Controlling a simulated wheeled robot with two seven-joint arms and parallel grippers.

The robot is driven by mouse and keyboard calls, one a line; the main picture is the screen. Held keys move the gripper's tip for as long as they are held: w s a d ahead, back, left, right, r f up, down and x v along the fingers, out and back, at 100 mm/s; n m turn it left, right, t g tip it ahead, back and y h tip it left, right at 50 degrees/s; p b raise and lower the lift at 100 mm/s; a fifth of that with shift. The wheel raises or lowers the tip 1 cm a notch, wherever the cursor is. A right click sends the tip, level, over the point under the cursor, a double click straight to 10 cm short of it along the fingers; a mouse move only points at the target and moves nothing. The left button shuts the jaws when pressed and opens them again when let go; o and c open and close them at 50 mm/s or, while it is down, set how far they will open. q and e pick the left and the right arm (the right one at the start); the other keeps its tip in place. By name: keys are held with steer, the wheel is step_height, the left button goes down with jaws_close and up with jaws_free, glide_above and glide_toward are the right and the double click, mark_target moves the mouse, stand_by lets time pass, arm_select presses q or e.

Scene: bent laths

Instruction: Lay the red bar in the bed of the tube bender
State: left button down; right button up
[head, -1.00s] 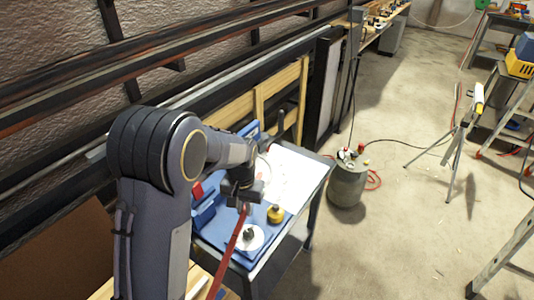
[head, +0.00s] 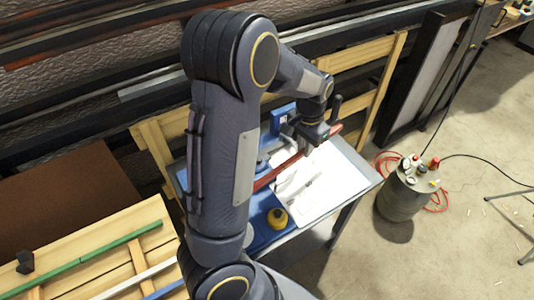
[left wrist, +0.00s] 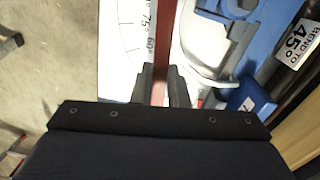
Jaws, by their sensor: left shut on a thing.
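The red bar (head: 275,174) runs slantwise over the tube bender in the head view, partly hidden by my arm. My left gripper (head: 308,140) is shut on it; the wrist view shows the bar (left wrist: 161,40) between my two fingers (left wrist: 161,88). The blue tube bender (head: 283,118) stands on the work table and is largely behind my arm. In the wrist view the bar passes between a white angle scale (left wrist: 125,38) and the bender's pale round part (left wrist: 200,45). I cannot tell whether it touches the bed. My right gripper is not in view.
A yellow knob (head: 277,218) stands on the table's front side. A wooden rack (head: 75,270) at lower left holds a green bar (head: 90,258) and other bars. A grey canister (head: 408,190) stands right of the table.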

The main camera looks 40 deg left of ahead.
arm_select(q)
steer(key=s+a+r+m, duration=0.2)
steer(key=s+a, duration=0.5)
steer(key=a, duration=0.2)
steer(key=w+a+f, duration=0.1)
steer(key=w+f, duration=0.3)
steer(key=w+a+f+p, duration=0.1)
steer(key=w+f, duration=0.3)
steer(key=w, duration=0.1)
steer(key=w+a+f+p, duration=0.1)
steer(key=w+f, duration=0.3)
steer(key=f, duration=0.1)
steer(key=shift+w+a, duration=0.25)
steer(key=shift+a, duration=0.05)
steer(key=shift+f, duration=0.4)
steer(key=c, duration=1.4)
jaws_free()
steer(key=shift+r, duration=0.1)
